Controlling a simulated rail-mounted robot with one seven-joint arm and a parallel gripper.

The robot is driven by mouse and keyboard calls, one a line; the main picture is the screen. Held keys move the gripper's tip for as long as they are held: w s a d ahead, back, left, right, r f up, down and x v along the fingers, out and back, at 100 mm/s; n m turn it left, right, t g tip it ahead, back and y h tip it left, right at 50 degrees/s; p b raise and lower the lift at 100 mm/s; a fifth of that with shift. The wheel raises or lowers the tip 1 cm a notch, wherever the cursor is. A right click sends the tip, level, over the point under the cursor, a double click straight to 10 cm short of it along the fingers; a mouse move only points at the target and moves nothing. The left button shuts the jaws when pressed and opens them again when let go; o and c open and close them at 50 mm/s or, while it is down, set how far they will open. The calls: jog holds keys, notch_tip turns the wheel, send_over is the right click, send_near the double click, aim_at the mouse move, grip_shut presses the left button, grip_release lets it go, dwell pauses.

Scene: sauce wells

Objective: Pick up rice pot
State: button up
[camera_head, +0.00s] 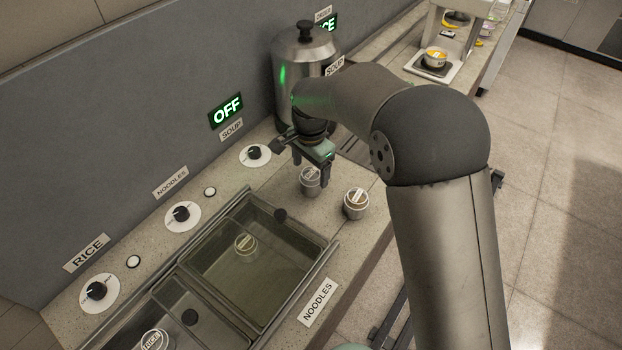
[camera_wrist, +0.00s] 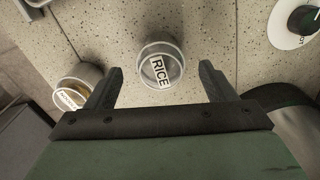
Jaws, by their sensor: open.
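The rice pot (camera_wrist: 160,66) is a small round clear cup with a white RICE label, standing on the speckled counter. In the wrist view it sits between and slightly beyond the fingertips of my gripper (camera_wrist: 161,80). The fingers are open, one on each side, with a gap to the pot. In the head view this pot (camera_head: 310,184) stands just below my gripper (camera_head: 312,168); its label is too small to read there.
A second pot (camera_head: 356,205), labelled noodles in the wrist view (camera_wrist: 80,90), stands close by. Sunken wells with a metal rim (camera_head: 300,298) lie at the left front, holding more pots. A tall metal soup urn (camera_head: 290,75) stands behind my gripper. Knobs line the wall side.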

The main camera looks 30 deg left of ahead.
aim_at(311, 181)
jog(key=shift+w+f+p, duration=0.15)
jog(key=shift+f+p, duration=0.8)
jog(key=shift+f, duration=1.9)
jog(key=c, duration=1.2)
jog(key=shift+r, duration=0.1)
